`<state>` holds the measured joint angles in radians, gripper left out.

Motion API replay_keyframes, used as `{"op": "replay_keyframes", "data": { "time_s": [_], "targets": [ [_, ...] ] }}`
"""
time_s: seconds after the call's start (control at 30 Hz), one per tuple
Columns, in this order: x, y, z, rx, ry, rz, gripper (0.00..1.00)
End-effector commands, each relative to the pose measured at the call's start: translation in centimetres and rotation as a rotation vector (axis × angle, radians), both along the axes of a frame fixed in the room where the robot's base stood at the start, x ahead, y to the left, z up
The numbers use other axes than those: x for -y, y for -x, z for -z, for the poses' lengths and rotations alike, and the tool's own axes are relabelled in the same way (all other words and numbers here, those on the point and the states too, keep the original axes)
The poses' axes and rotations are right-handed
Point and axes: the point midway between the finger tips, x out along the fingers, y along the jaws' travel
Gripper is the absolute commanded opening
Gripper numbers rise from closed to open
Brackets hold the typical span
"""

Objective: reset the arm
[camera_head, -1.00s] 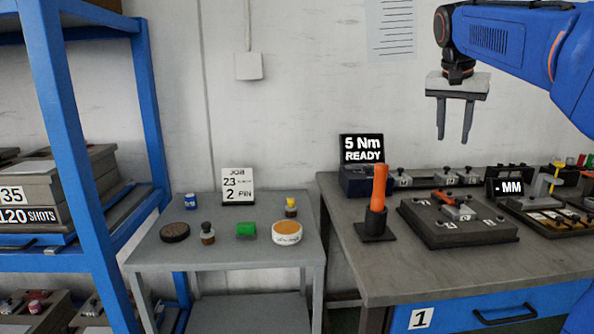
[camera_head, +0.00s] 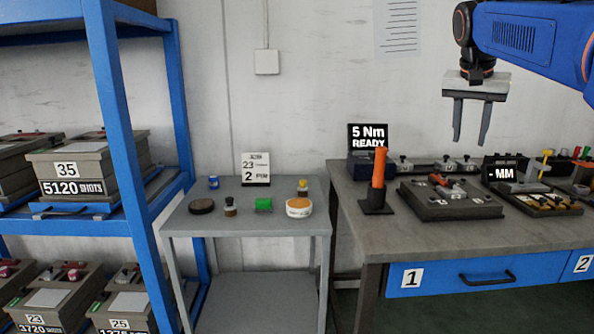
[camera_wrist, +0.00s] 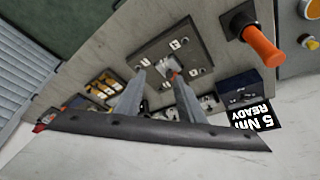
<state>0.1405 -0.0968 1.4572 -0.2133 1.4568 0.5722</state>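My gripper (camera_head: 470,122) hangs from my blue arm at the upper right of the head view, fingers pointing down. Its two fingers are apart, with nothing between them. It is above the workbench (camera_head: 440,226) and clear of everything on it. In the wrist view my gripper (camera_wrist: 155,85) also shows its fingers spread and empty. Beyond them in that view lies the dark fixture plate (camera_wrist: 150,50) with numbered spots.
An orange-handled tool (camera_head: 378,168) stands upright in a holder beside the fixture plate (camera_head: 448,206). Behind it is a "5 Nm READY" display (camera_head: 367,137). A small grey table (camera_head: 240,220) holds several small items. A blue rack (camera_head: 118,150) with boxes stands left.

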Motion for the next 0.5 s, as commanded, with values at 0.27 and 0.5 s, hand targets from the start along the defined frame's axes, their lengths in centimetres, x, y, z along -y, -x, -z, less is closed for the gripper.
{"op": "replay_keyframes", "data": {
  "time_s": [0.27,0.5],
  "targets": [
    [-1.4,2.5,1.6,-0.001,0.0,-0.066,0.35],
    [-3.4,5.9,4.5,-0.004,-0.002,-0.159,0.35]
  ]
}}
